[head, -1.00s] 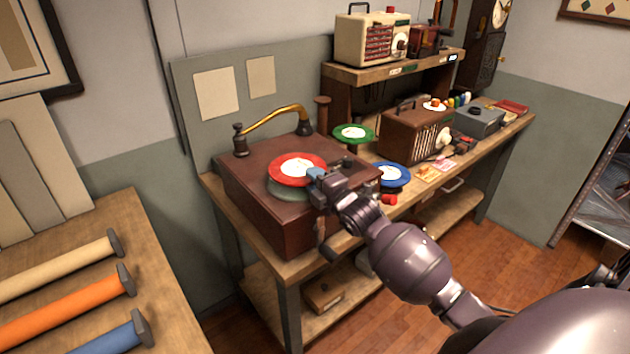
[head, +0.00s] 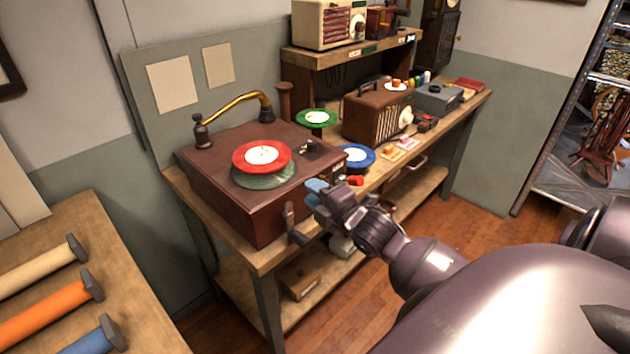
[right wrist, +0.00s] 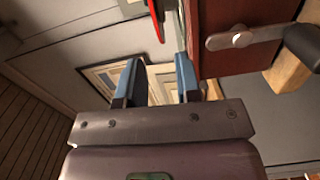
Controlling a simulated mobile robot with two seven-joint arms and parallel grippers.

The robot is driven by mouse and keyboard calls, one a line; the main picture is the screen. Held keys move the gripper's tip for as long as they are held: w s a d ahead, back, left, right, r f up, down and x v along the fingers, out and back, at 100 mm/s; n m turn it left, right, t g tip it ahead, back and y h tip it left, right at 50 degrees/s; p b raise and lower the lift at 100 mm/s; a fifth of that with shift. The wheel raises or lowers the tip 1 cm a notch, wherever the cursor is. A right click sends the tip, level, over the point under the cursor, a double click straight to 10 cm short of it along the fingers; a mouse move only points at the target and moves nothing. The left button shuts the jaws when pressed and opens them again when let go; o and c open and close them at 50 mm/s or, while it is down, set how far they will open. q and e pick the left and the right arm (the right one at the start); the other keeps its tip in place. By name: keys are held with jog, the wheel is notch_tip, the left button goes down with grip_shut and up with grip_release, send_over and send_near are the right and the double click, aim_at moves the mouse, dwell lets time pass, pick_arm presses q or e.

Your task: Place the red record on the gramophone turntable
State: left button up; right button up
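The red record (head: 262,155) with its white label lies on the gramophone turntable (head: 264,178), a greenish disc on top of the dark red-brown gramophone (head: 225,200). The record's near edge appears to overhang the turntable slightly. A sliver of the red record (right wrist: 156,18) also shows in the right wrist view. My right gripper (head: 317,188) is in front of the gramophone's right front corner, apart from the record. In the right wrist view its two blue fingers (right wrist: 160,80) are spread with nothing between them. My left gripper is not in view.
A green record (head: 316,118) and a blue record (head: 356,157) are at the right of the gramophone. A brown radio (head: 375,115) stands behind them on the bench.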

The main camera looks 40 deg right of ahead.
jog(key=s+a+f+m+g, duration=0.3)
jog(key=s+a+f+m, duration=0.2)
jog(key=s+f+m, duration=0.3)
jog(key=s+a+f+m+g, duration=0.3)
jog(key=s+a+f+m, duration=0.2)
jog(key=f, duration=0.8)
jog(key=s+m, duration=0.3)
jog(key=s, duration=0.1)
jog(key=shift+a+f+m+h, duration=0.3)
jog(key=shift+a+m+h, duration=0.05)
jog(key=shift+m+h, duration=0.05)
jog(key=shift+w, duration=0.1)
